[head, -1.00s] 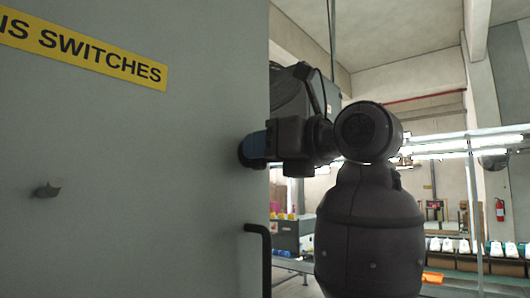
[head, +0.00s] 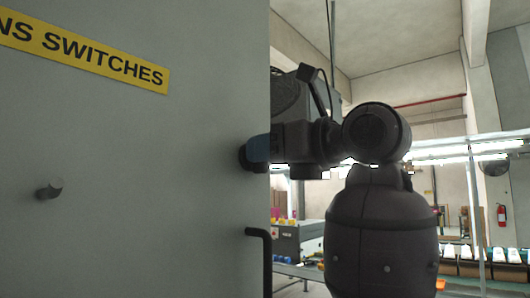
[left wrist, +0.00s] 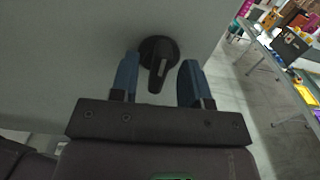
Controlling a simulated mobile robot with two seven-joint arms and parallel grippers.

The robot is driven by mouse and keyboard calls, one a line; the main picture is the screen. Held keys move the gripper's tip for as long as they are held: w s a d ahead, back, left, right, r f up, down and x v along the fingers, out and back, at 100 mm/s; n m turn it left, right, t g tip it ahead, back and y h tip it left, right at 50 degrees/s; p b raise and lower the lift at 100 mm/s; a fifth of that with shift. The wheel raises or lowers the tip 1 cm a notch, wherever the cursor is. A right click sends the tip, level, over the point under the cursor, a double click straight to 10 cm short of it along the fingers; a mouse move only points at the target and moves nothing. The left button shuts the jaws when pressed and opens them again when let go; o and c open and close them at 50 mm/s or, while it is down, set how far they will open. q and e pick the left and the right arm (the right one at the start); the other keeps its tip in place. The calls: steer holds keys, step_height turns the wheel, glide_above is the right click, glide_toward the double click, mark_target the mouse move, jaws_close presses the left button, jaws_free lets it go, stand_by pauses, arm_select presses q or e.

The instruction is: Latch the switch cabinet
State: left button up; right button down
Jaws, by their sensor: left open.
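The switch cabinet's grey door (head: 140,220) fills the left half of the head view, with a yellow label (head: 85,58) reading "SWITCHES". A black rotary latch (left wrist: 157,62) shows in the left wrist view; its handle points towards my gripper. My left gripper (left wrist: 153,80) is open, its two blue fingers on either side of the latch handle. I cannot tell whether they touch it. In the head view my left gripper (head: 254,150) is at the door's right edge, and its fingers mostly hide the latch. My right gripper is out of view.
A black bar handle (head: 260,255) stands out from the door's edge below the gripper. A small round stub (head: 50,188) sticks out at the door's left.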

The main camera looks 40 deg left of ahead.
arm_select(q)
steer(key=d+b, duration=0.1)
steer(key=d, duration=0.9)
steer(key=shift+s, duration=0.4)
